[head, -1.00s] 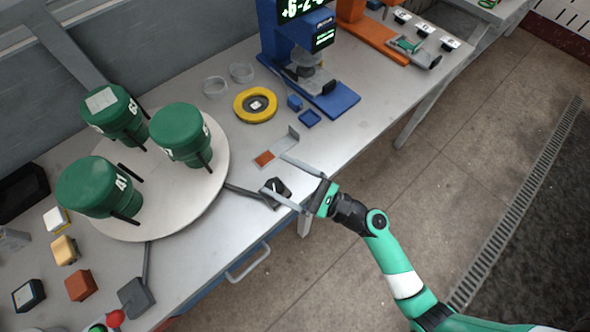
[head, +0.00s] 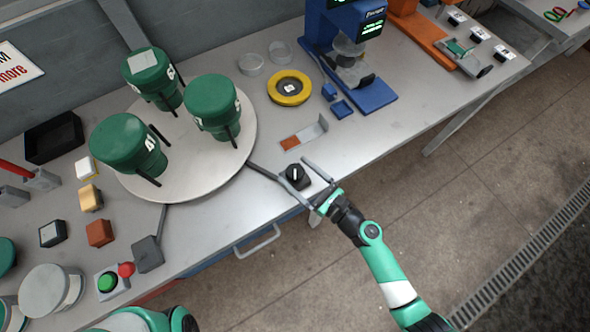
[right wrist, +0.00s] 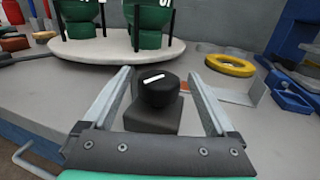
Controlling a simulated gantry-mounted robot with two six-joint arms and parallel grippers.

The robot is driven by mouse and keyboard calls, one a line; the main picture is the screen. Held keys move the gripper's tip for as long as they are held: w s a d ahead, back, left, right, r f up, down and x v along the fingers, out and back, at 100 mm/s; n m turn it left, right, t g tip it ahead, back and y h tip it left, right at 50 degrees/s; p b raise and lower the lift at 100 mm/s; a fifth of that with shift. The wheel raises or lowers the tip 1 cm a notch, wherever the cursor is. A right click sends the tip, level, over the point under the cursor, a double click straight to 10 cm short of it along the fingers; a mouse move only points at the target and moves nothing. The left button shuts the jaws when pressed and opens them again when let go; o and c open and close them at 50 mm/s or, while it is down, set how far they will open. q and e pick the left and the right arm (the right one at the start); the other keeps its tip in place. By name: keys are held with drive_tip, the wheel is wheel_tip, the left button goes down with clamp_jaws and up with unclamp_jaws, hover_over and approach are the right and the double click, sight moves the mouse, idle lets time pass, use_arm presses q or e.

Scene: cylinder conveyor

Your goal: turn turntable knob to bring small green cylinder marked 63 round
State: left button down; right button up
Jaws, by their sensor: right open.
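A round white turntable (head: 241,150) carries three green cylinders with dark upright posts. The front left cylinder (head: 124,142) is marked 41. The back cylinder (head: 150,74) and the right cylinder (head: 212,103) have labels I cannot read fully, so I cannot tell which is 63. The black knob (head: 296,180) with a white line sits on a dark block at the table's front edge, linked to the turntable by a grey bar. My right gripper (head: 293,169) is open, with its fingers on either side of the knob. The right wrist view shows the knob (right wrist: 158,90) between the fingers, apparently with gaps at both sides.
A yellow ring (head: 289,88), a small tray with an orange patch (head: 303,135) and a blue stand (head: 372,92) are behind and right of the knob. Small blocks and a red-and-green button box (head: 112,280) are at left. A drawer handle (head: 258,243) juts from the front.

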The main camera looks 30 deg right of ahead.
drive_tip(key=shift+w+a, duration=0.25)
drive_tip(key=shift+w, duration=0.4)
drive_tip(key=c, duration=1.4)
drive_tip(key=shift+o, duration=0.2)
